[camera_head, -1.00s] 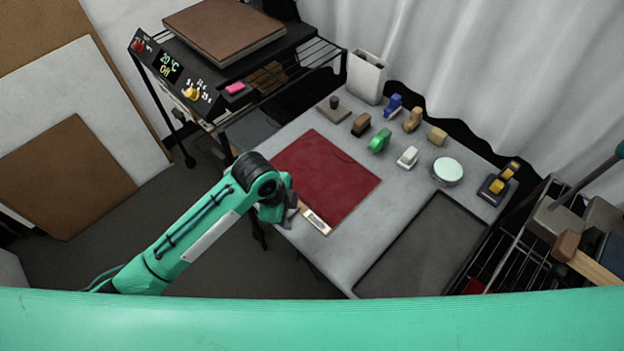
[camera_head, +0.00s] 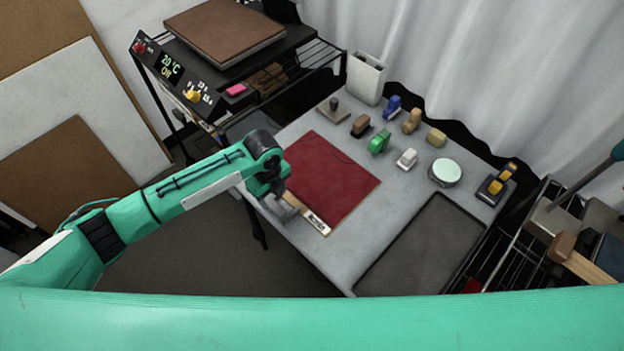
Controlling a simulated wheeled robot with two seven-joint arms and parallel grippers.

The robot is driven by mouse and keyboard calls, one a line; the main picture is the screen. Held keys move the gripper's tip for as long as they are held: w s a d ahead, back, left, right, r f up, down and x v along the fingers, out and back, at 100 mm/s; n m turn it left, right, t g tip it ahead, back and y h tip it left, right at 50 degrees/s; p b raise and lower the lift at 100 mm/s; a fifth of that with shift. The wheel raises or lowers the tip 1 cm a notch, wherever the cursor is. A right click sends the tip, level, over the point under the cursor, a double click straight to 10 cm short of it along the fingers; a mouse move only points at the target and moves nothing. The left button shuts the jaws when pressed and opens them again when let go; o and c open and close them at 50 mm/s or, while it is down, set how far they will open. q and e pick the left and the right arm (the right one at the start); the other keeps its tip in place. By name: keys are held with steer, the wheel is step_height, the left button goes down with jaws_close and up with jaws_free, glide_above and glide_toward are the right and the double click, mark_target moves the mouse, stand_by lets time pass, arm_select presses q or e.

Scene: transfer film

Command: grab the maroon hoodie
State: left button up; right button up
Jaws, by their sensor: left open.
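The maroon hoodie (camera_head: 328,178) shows as a flat, dark red rectangle lying on the grey table, with a faint curved line near its far edge. A wooden strip with a white label (camera_head: 316,221) lies along its near edge. My left gripper (camera_head: 285,212) is open at the near left edge of the maroon piece, by the end of the strip. I cannot tell whether it touches the cloth. The forearm hides the left corner of the maroon piece.
A dark tray (camera_head: 425,245) lies on the table to the right. Several small items, including a green dispenser (camera_head: 380,142) and a round pale-lidded tin (camera_head: 446,171), stand behind. A heat press (camera_head: 225,35) stands at back left, a wire rack (camera_head: 520,245) at right.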

mark_target(273, 205)
arm_select(q)
steer(key=shift+f, duration=0.9)
steer(key=shift+f+p, duration=0.45)
steer(key=shift+f, duration=0.1)
step_height(273, 205, down, 3)
steer(key=shift+s+a+f+p, duration=0.1)
steer(key=shift+f+p, duration=0.05)
steer(key=shift+p, duration=0.45)
steer(key=shift+f, duration=0.55)
steer(key=c, duration=0.9)
jaws_close()
